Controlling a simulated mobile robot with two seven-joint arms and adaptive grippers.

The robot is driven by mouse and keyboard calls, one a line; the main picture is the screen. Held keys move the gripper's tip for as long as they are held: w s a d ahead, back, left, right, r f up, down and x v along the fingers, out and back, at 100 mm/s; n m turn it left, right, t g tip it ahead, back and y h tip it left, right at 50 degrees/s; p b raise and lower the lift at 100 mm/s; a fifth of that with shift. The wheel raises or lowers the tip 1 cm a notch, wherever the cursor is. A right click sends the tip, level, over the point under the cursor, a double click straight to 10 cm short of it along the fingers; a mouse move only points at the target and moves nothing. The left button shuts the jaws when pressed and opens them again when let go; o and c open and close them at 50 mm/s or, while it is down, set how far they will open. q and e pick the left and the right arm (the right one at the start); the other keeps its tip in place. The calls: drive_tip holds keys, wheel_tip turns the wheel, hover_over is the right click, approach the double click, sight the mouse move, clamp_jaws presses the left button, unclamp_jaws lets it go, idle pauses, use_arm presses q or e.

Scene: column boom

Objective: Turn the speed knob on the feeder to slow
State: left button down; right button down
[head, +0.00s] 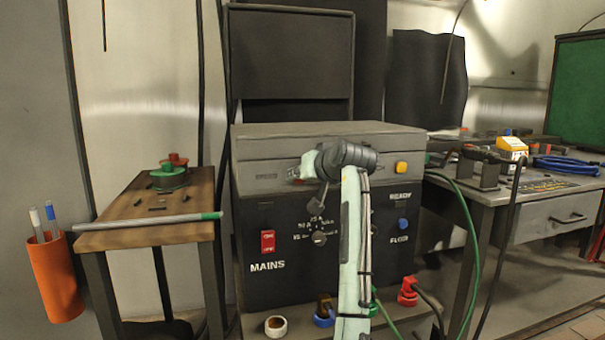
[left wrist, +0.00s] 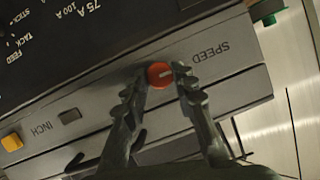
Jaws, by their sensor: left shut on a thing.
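The feeder is the grey unit (head: 270,150) on top of the black machine; its face fills much of the left wrist view (left wrist: 90,140). The speed knob (left wrist: 159,74) is round and red with a pale pointer line, beside the word SPEED, which appears upside down. No slow mark is readable. My left gripper (left wrist: 159,78) is shut on the knob, one finger on each side. In the head view my left gripper (head: 300,171) is at the feeder front, and a bit of red shows at its tips. My right gripper is not in view.
A yellow INCH button (head: 401,167) is on the feeder's right. Below are a red MAINS switch (head: 268,241), a dial (head: 319,238) and a blue knob (head: 403,224). A wooden stand (head: 120,238) is at left, a cluttered workbench (head: 480,200) at right. Green cable (head: 477,245) hangs between.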

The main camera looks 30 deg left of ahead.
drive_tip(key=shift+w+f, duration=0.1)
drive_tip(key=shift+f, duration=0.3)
use_arm(q)
drive_tip(key=shift+f+n, duration=0.1)
drive_tip(key=shift+n, duration=0.2)
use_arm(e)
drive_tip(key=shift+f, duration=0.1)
use_arm(q)
drive_tip(key=c, duration=1.2)
unclamp_jaws()
drive_tip(key=v, duration=1.2)
drive_tip(key=shift+s+a, duration=0.1)
drive_tip(key=shift+s, duration=0.05)
